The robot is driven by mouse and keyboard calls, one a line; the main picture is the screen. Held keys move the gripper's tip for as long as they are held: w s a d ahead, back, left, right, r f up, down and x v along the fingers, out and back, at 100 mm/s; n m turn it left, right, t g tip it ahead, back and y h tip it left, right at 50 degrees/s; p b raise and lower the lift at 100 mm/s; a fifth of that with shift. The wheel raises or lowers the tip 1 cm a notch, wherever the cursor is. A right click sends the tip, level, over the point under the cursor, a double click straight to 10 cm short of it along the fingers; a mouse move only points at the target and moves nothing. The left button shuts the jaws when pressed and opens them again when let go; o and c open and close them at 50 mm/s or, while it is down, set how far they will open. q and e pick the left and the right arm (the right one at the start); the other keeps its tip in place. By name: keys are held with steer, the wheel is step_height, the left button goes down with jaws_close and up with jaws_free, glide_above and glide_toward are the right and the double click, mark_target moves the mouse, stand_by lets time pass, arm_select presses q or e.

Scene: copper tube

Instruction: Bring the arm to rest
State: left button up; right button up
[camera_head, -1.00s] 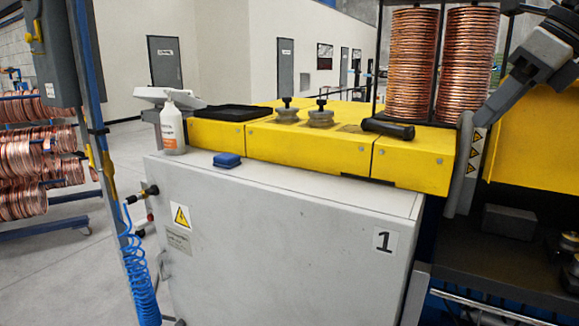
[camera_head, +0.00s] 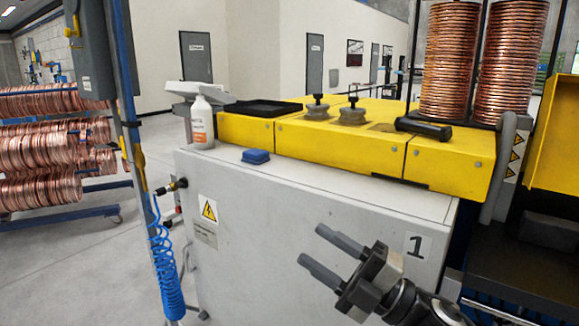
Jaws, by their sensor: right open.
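My right gripper (camera_head: 322,254) shows at the lower middle right, in front of the grey cabinet (camera_head: 290,225). Its two dark fingers point up and left and stand apart, with nothing between them. Its arm (camera_head: 425,308) comes in from the bottom right. My left gripper is not in view.
The cabinet carries a yellow machine (camera_head: 380,150) with a black handle (camera_head: 423,129). A white spray bottle (camera_head: 202,122) and a blue block (camera_head: 256,156) stand on top. Copper coils rise on the machine (camera_head: 450,60) and hang on a rack (camera_head: 45,150). Floor is clear at left.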

steer(key=s+d+f+m+t+h, duration=0.1)
steer(key=s+d+f+m+h, duration=0.2)
steer(key=f+m+h, duration=0.35)
steer(key=s+d+f+m+t+h, duration=0.2)
steer(key=s+f+m+h, duration=0.2)
steer(key=f+m, duration=0.55)
steer(key=s+d+f+m+t+h, duration=0.1)
steer(key=s+d+f+m+h, duration=0.2)
steer(key=f+m+h, duration=0.35)
steer(key=s+d+f+m+g, duration=0.1)
steer(key=s+f+m+g, duration=0.2)
steer(key=s+f, duration=0.5)
steer(key=shift+s+d+f+m+g, duration=0.2)
steer(key=shift+s+f+m+g, duration=0.2)
steer(key=shift+f, duration=0.35)
